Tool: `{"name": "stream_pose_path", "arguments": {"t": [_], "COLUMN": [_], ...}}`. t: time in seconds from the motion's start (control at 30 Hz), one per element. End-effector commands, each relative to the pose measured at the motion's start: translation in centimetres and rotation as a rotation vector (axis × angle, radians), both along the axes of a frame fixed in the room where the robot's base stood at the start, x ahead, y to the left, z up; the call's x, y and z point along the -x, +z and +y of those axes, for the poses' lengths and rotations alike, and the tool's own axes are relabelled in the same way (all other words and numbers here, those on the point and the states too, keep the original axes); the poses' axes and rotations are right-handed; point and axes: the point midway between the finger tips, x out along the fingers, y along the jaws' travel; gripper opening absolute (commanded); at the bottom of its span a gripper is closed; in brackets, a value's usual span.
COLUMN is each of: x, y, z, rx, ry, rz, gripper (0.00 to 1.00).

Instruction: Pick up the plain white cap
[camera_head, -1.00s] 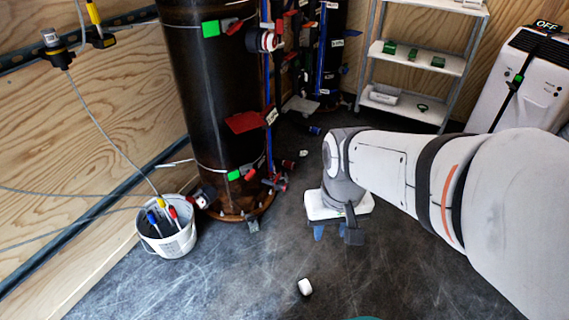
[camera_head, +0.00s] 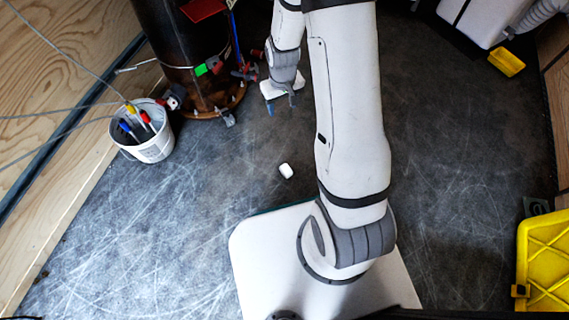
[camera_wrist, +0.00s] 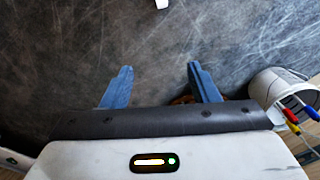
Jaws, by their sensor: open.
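A small plain white cap (camera_head: 286,171) lies on the dark scuffed floor, in front of my mobile base. It also shows at the top edge of the wrist view (camera_wrist: 161,4), partly cut off. My gripper (camera_head: 282,106) is above the floor, between the cap and the dark cylinder. In the wrist view my gripper (camera_wrist: 160,69) has its two blue fingers spread wide with nothing between them. The cap is apart from the fingers.
A white bucket (camera_head: 152,148) with coloured-handled tools stands at the left, by the wooden wall (camera_head: 40,130). A dark cylinder (camera_head: 180,45) with valves stands behind it. Yellow bins (camera_head: 545,262) (camera_head: 506,62) are at the right. The floor around the cap is clear.

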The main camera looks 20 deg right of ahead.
Motion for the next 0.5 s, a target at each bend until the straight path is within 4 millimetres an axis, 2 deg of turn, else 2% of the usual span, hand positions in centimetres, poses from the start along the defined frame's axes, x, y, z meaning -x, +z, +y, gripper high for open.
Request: {"name": "stream_pose_path", "arguments": {"t": [0.03,0.27,0.5], "x": [-0.3,-1.1,0.6], "y": [-2.3,-11.7,-21.6], "z": [0.0,0.1,0.1], "rx": [0.0,0.001,0.002], "ry": [0.01,0.06,0.111], "rz": [0.012,0.024,0.037], "gripper": [0.55,0.55,0.55]}}
